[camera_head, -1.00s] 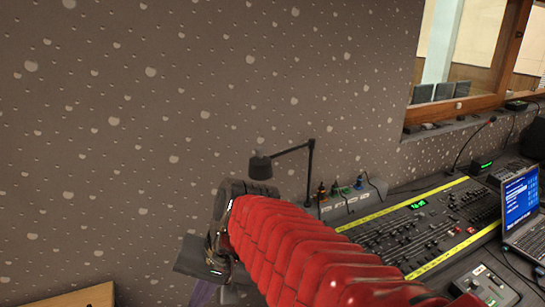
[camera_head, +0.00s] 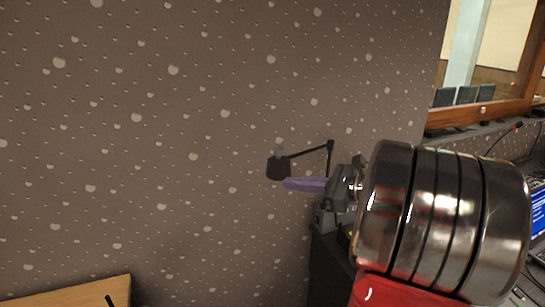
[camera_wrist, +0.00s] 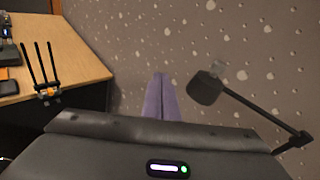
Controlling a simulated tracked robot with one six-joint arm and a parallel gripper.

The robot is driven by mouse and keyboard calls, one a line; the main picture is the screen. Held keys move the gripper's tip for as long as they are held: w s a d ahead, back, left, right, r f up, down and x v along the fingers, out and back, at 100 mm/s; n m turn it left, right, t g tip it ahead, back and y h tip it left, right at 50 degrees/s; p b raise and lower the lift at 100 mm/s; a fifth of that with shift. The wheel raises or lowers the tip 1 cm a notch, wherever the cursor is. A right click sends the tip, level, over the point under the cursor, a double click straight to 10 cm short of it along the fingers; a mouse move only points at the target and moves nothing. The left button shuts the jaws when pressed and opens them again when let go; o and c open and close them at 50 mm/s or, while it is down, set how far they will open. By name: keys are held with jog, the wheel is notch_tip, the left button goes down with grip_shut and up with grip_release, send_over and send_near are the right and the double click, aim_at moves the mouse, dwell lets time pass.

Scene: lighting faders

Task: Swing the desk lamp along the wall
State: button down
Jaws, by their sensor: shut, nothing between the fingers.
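The black desk lamp (camera_head: 278,168) is by the speckled wall, its thin arm running right to an upright post. In the wrist view its head (camera_wrist: 205,88) hangs at the right of my fingers, and its arm slants down to the lower right. My gripper (camera_head: 288,183) has purple fingers, closed together and empty. In the head view the tips overlap the area just below the lamp head. In the wrist view the fingers (camera_wrist: 160,80) appear apart from the head, with a strip of wall between. The lamp's base is hidden behind my arm in the head view.
A wooden desk (camera_wrist: 75,60) stands at the left, with a black device with several antennas (camera_wrist: 45,75) on it. A laptop (camera_head: 538,210) shows at the right edge. A wooden window frame (camera_head: 490,110) is at upper right. My arm hides most of the console.

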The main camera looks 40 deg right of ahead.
jog(key=s+d+r+m+t+h, duration=0.1)
jog(key=s+d+m+t+h, duration=0.1)
jog(key=d, duration=0.9)
jog(key=shift+s+r+m+t+h, duration=0.3)
jog(key=shift+s+m+t, duration=0.5)
jog(key=shift+m, duration=0.4)
send_near(278, 149)
jog(key=w+f, duration=0.1)
jog(key=w, duration=0.4)
jog(key=shift+w+f, duration=0.1)
jog(key=shift+w, duration=0.15)
jog(key=shift+a, duration=0.1)
jog(key=x, duration=0.3)
jog(key=d+x, duration=0.1)
jog(key=x, duration=0.1)
jog(key=shift+w+a, duration=0.1)
jog(key=shift+w, duration=0.5)
